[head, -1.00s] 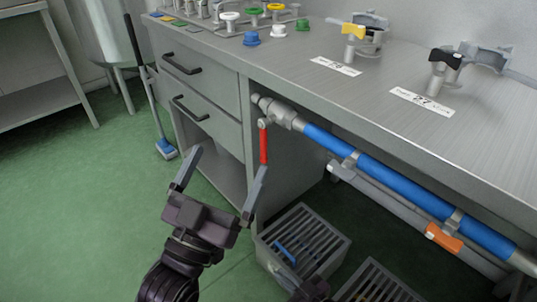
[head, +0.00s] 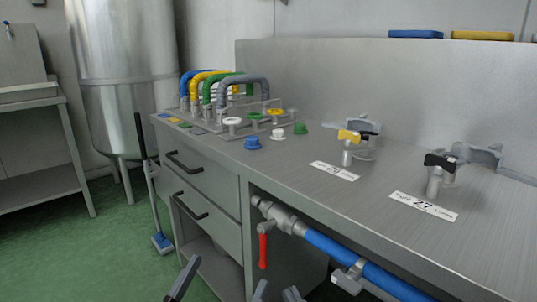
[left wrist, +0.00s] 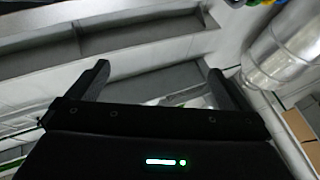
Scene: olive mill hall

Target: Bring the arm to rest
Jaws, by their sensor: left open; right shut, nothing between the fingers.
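My left gripper (head: 226,272) shows at the bottom edge of the head view, with only its fingertips in the picture. It is open and empty, low in front of the bench, with one finger just below the red valve handle (head: 263,251); whether they touch I cannot tell. In the left wrist view its two spread fingers (left wrist: 158,80) have nothing held between them. My right gripper (head: 292,294) shows only as a small grey tip at the bottom edge, right of the left one. It is shut and empty. Most of both arms is hidden below the picture.
The steel bench (head: 290,170) carries pipe loops, small knobs and two clamp fittings with labels. A blue pipe (head: 335,248) runs under its front edge. A brush (head: 162,242) leans by the drawers. A steel tank (head: 125,80) stands behind. Green floor (head: 110,245) at left is clear.

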